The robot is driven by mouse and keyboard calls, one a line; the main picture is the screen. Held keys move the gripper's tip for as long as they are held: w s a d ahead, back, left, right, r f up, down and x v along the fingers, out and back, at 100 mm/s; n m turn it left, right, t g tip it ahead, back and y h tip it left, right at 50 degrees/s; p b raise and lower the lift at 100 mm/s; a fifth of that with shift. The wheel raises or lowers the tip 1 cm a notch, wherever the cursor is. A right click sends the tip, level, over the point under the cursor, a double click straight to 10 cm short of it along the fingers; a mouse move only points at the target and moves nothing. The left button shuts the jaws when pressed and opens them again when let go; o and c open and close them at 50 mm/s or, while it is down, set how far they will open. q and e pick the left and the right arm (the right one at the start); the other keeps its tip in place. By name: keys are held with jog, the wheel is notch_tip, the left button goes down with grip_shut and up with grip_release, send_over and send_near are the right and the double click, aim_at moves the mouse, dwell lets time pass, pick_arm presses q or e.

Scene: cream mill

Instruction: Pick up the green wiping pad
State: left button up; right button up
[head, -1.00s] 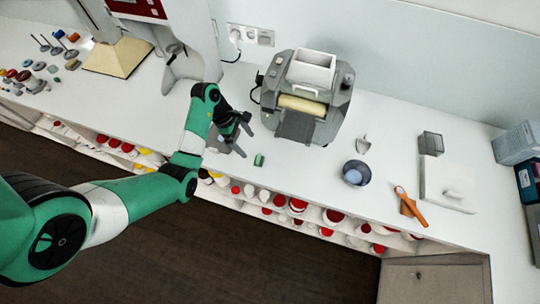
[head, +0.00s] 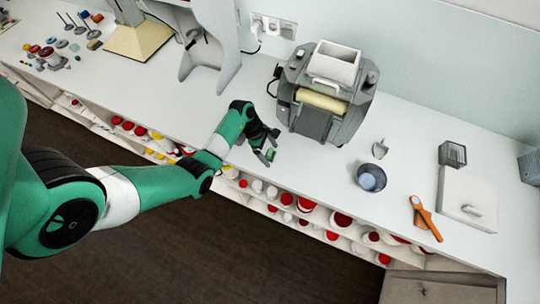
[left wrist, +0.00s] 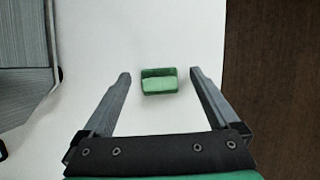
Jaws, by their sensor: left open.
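The green wiping pad (left wrist: 159,85) lies on the white counter, seen in the left wrist view between my open fingers and a little apart from both. My left gripper (left wrist: 160,85) is open and empty. In the head view the left gripper (head: 268,154) is low over the counter near its front edge, with the green pad (head: 270,155) showing between its fingers. The pad is partly hidden there by the fingers. My right gripper does not show in either view.
A grey mill (head: 325,95) stands just behind and right of the gripper. A blue-grey bowl (head: 371,177), a scoop (head: 380,149) and an orange-handled tool (head: 425,218) lie to the right. Shelves with red-lidded jars (head: 305,204) run below the counter's front edge.

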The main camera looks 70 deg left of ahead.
aim_at(270, 152)
pick_arm(q)
jog(key=c, duration=1.4)
jog(key=shift+r, duration=0.4)
notch_tip(270, 152, up, 3)
jog(key=shift+d+r+p, duration=0.1)
jog(key=shift+p, duration=0.8)
jog(key=s+d+r+p, duration=0.1)
jog(key=s+d+r, duration=0.2)
jog(key=s+d+r+p, duration=0.1)
jog(key=s+d+r, duration=0.2)
jog(key=d, duration=0.1)
jog(key=s+d+r+p, duration=0.2)
jog(key=s+d+r, duration=0.1)
jog(key=shift+s+d, duration=0.1)
jog(key=shift+d, duration=0.1)
